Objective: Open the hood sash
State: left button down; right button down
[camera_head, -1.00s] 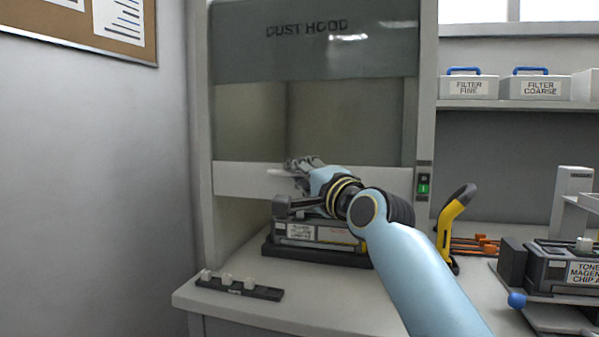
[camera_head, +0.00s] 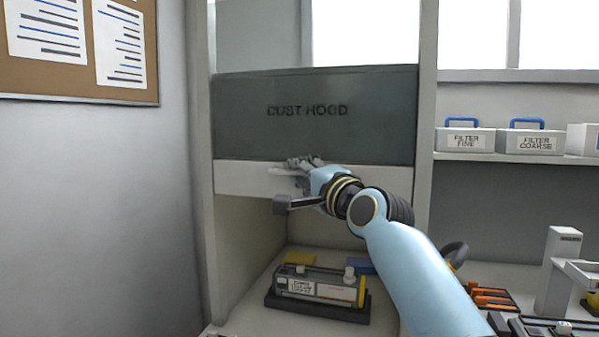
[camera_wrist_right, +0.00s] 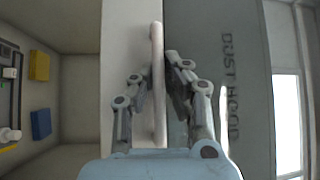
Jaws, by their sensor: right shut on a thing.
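The dust hood's sash is a pale horizontal panel (camera_head: 240,179) with a handle bar along its front. It stands raised, just under the grey panel marked DUST HOOD (camera_head: 310,125), with an open gap below it. My right gripper (camera_head: 298,165) is at the middle of the sash. In the right wrist view its fingers (camera_wrist_right: 158,88) close on both sides of the pale sash handle (camera_wrist_right: 157,50). My left gripper is not in view.
Inside the hood, a toner cartridge (camera_head: 322,286) sits in a dark cradle, with yellow (camera_head: 300,258) and blue blocks behind it. Filter boxes (camera_head: 465,139) stand on the right shelf. More equipment (camera_head: 560,270) stands on the bench at right.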

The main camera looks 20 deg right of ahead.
jog(key=c, duration=1.4)
grip_release()
jog(key=v, duration=1.2)
jog(key=shift+d, duration=0.1)
